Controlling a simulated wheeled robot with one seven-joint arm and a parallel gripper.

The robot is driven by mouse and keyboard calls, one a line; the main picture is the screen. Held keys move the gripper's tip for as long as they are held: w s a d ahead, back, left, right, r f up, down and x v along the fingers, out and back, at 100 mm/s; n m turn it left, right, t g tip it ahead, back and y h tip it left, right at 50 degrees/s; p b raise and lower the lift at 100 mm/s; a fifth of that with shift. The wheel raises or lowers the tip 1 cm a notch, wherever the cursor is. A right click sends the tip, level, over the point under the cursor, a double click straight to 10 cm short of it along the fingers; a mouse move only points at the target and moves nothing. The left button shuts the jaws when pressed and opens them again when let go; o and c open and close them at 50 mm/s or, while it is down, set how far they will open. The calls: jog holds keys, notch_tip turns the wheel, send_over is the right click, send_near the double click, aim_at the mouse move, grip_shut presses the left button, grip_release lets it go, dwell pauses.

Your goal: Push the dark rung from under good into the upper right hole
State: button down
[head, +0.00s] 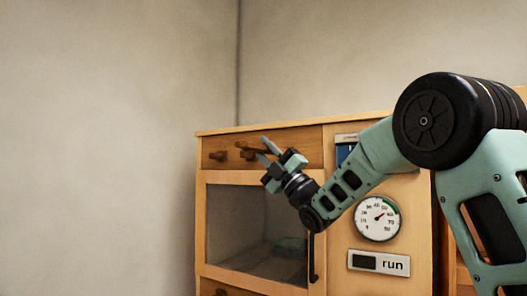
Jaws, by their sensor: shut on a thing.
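My gripper (266,153) is in front of the upper drawer-like panel (295,139) of a wooden cabinet, its fingers pointing up and left. It is shut on a dark brown rung (250,150), which shows just left of the fingertips; its far end and any hole behind it are hard to make out. Another dark brown peg (218,156) sticks out of the same panel further left. The upper right hole cannot be made out, and my arm covers part of the cabinet front.
Below the panel is a glass-fronted door (245,225) with a dark upright handle (312,258). A round dial gauge (377,218) sits to the right. A blue item (345,152) is partly behind my arm. The wall at left is bare.

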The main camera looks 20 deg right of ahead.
dwell(0.4)
jog(key=c, duration=1.1)
grip_release()
jog(key=shift+c, duration=0.2)
jog(key=b+v, duration=0.9)
jog(key=v, duration=0.8)
jog(key=shift+b, duration=0.35)
jog(key=shift+s+d+f, duration=0.1)
jog(key=shift+s+d, duration=0.05)
